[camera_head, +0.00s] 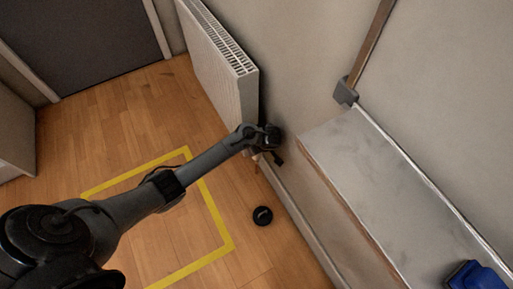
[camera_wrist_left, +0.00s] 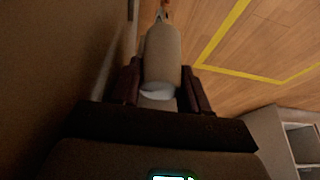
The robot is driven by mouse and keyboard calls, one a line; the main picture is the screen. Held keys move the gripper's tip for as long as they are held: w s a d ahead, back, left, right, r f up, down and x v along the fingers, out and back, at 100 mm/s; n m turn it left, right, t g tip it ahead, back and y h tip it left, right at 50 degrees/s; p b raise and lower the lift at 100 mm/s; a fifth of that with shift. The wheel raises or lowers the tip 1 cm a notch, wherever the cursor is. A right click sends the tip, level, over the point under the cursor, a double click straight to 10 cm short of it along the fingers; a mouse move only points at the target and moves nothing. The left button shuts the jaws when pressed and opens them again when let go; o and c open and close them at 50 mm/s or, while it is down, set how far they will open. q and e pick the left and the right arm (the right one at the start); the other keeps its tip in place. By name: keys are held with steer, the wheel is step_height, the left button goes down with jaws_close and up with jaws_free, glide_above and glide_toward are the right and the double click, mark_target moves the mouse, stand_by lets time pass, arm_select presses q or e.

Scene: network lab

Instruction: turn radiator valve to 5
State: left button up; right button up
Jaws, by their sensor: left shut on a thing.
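The white radiator (camera_head: 215,60) hangs on the wall in the head view. My left arm reaches across to its lower near corner, where my left gripper (camera_head: 272,152) is. The radiator valve is mostly hidden behind the gripper in the head view. In the left wrist view the valve's pale rounded head (camera_wrist_left: 162,55) sits between the two dark fingers of my left gripper (camera_wrist_left: 162,88), which is shut on it. No numbers or pointer on the valve can be read. My right gripper is not in view.
A small black round object (camera_head: 262,215) lies on the wooden floor near the skirting. Yellow tape (camera_head: 218,217) marks a rectangle on the floor. A grey bench or ledge (camera_head: 365,165) runs along the wall at right, with a blue object (camera_head: 476,276) on it.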

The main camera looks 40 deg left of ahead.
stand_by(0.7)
arm_select(q)
steer(key=o, duration=1)
steer(key=shift+d, duration=0.1)
steer(key=shift+o, duration=0.2)
steer(key=shift+d+r+p, duration=0.1)
steer(key=shift+r+p, duration=0.35)
steer(key=shift+r, duration=0.05)
steer(key=p+v, duration=0.6)
steer(key=v, duration=0.3)
steer(key=shift+d+r, duration=0.25)
steer(key=shift+r, duration=0.05)
steer(key=shift+s, duration=0.1)
